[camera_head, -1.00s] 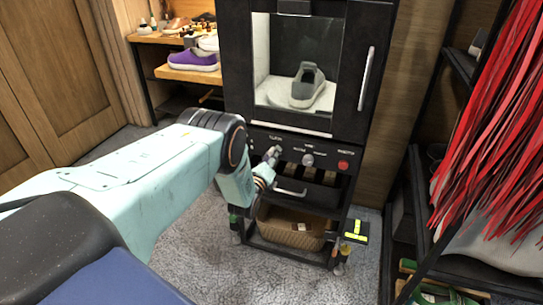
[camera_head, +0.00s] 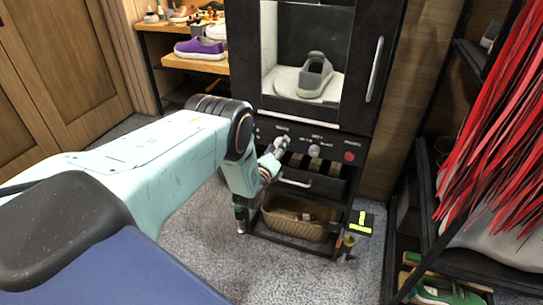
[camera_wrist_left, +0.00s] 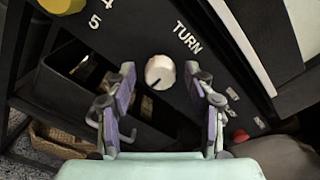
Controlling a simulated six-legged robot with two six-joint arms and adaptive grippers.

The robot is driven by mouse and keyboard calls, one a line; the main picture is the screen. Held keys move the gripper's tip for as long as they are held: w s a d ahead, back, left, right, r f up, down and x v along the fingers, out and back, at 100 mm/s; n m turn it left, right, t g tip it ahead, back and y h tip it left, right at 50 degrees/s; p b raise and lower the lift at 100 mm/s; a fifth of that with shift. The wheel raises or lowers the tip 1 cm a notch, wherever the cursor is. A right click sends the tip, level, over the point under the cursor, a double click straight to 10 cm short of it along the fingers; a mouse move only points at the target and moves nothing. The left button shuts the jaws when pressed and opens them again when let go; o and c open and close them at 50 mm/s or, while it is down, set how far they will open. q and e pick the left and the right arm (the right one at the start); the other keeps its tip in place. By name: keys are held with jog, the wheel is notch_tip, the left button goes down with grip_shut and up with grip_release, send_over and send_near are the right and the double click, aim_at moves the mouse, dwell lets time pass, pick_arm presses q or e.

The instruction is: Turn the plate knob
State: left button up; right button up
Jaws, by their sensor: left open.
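The pale round knob with a dark pointer line (camera_wrist_left: 160,72) is on the black control panel, beside the printed word "TURN". It looks like the middle knob in the head view (camera_head: 314,150). My left gripper (camera_wrist_left: 160,80) is open. In the wrist view its two purple-padded fingers lie on either side of the knob, with a gap on each side. Whether the fingertips reach around it in depth I cannot tell. In the head view my left gripper (camera_head: 280,146) is left of the middle knob, in front of the panel's left part. My right gripper is not in view.
A yellow knob (camera_wrist_left: 62,4) and a red button (camera_head: 348,156) flank the pale knob. Above is the glass-fronted chamber with a grey shoe (camera_head: 314,74). Below are an open drawer with a handle (camera_head: 296,182) and a wicker basket (camera_head: 295,228). Red strips (camera_head: 490,130) hang at right.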

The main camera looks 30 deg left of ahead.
pick_arm(q)
jog(key=v, duration=1.1)
jog(key=shift+s, duration=0.2)
jog(key=s+d+f+n+g+h, duration=0.1)
jog(key=s+d+f+n+g, duration=0.2)
jog(key=s+f+n+g, duration=0.35)
jog(key=s+d+f+n+g+h, duration=0.2)
jog(key=s+d+f+n+g, duration=0.15)
jog(key=s+f+n, duration=0.6)
jog(key=s+d+r+n+g, duration=0.2)
jog(key=s+d+n, duration=0.1)
jog(key=s, duration=0.4)
jog(key=s+d+r+n+g+h, duration=0.1)
jog(key=s+d+r+n+g, duration=0.1)
jog(key=s, duration=0.5)
jog(key=s+d+r+n+g, duration=0.3)
jog(key=s+d, duration=0.1)
jog(key=s, duration=0.3)
jog(key=shift+d+r+n, duration=0.15)
jog(key=shift+r+n, duration=0.1)
jog(key=shift+n, duration=0.05)
